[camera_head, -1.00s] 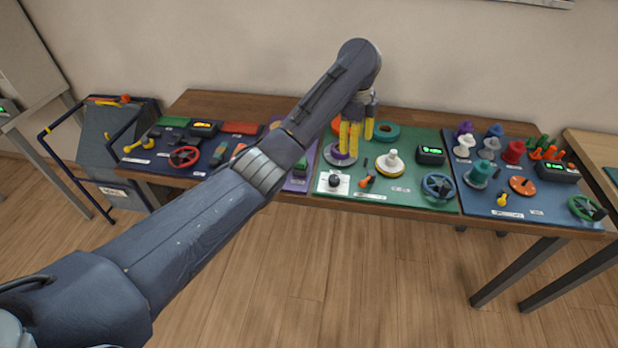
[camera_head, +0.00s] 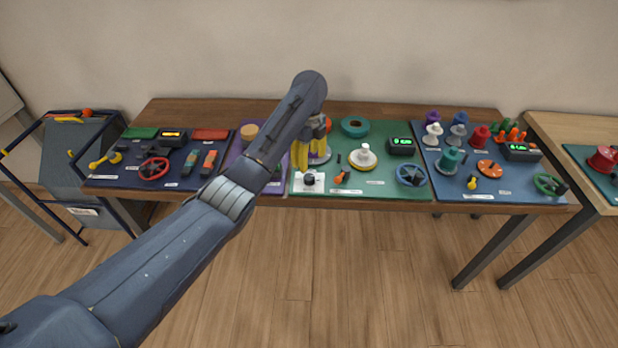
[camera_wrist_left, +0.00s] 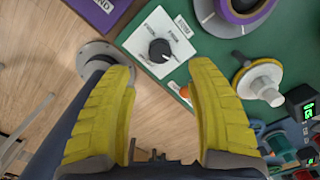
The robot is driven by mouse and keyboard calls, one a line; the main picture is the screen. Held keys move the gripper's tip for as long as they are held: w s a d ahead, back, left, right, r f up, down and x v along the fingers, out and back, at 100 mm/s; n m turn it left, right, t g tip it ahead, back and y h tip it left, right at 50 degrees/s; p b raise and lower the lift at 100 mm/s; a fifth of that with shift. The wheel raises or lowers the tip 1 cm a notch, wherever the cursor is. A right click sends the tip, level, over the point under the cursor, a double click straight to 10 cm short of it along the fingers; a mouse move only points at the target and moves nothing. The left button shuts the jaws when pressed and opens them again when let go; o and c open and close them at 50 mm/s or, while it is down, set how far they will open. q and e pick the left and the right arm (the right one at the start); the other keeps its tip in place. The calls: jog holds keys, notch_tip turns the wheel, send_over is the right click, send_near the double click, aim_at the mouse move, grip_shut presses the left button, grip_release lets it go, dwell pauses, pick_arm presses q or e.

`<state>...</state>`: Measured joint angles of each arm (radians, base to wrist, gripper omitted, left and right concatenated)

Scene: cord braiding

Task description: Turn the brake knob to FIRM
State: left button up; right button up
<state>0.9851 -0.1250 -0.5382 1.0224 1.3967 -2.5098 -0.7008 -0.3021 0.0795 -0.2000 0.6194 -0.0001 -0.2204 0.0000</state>
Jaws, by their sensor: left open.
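The brake knob (camera_head: 310,179) is a small black dial on a white square plate (camera_head: 299,188), at the front left of the green mat. It also shows in the left wrist view (camera_wrist_left: 160,50), its white pointer line visible and small print around it too blurred to read surely. My left gripper (camera_head: 301,160), with yellow fingers, is above and just behind the plate in the head view. In the left wrist view my left gripper (camera_wrist_left: 159,72) is open and empty, its fingers apart on either side below the knob, not touching it. My right gripper is not in view.
A purple mat (camera_head: 272,186) adjoins on the left. The wooden table's front edge is close to the plate.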

aim_at(309, 176)
pick_arm(q)
notch_tip(309, 176, down, 9)
jog(key=shift+r, duration=0.1)
dwell(0.3)
grip_shut()
dwell(0.5)
